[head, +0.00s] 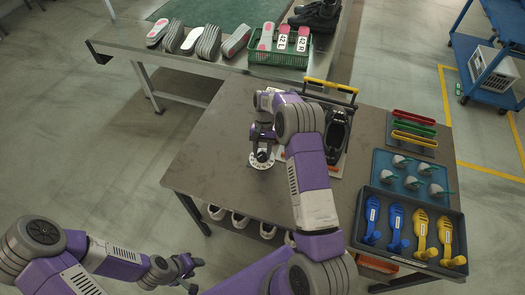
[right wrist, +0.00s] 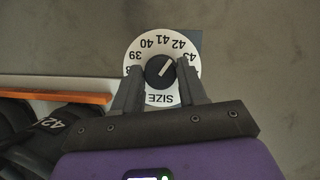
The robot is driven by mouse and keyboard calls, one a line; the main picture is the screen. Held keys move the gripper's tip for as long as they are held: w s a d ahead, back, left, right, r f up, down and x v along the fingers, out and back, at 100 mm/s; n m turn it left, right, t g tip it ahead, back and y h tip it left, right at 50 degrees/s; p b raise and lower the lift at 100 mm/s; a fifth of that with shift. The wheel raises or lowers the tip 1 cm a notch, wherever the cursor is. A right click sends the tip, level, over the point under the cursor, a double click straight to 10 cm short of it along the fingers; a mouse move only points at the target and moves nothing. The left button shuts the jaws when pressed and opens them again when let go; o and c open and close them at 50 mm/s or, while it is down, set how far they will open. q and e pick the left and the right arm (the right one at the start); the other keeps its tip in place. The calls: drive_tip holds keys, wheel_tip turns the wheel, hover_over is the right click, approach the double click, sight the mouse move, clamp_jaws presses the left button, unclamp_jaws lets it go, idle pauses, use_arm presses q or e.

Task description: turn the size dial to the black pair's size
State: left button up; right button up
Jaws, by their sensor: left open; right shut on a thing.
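The size dial (head: 262,160) lies on the brown table, a white disc with a black knob. In the right wrist view the disc (right wrist: 134,78) shows numbers from 39 to 43 and the word SIZE. The knob (right wrist: 158,70) has a white line pointing up and right, towards 42 or just past it. My right gripper (right wrist: 158,88) is shut on the knob; in the head view it (head: 262,148) hides part of the dial. A black item labelled 42 (right wrist: 55,124) is beside the dial. My left gripper (head: 190,275) is open and empty, away from the table.
Black shoes (head: 318,16) and a green basket (head: 280,58) with tags reading 42 L and 42 R are on the back table. A black tray (head: 365,225) holds blue and yellow tools at right. The brown table's left part is clear.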

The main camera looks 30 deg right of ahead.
drive_tip(key=shift+n, duration=0.4)
drive_tip(key=o, duration=1)
drive_tip(key=shift+p+v, duration=0.6)
drive_tip(key=shift+v, duration=3.2)
drive_tip(key=shift+w+a, duration=0.1)
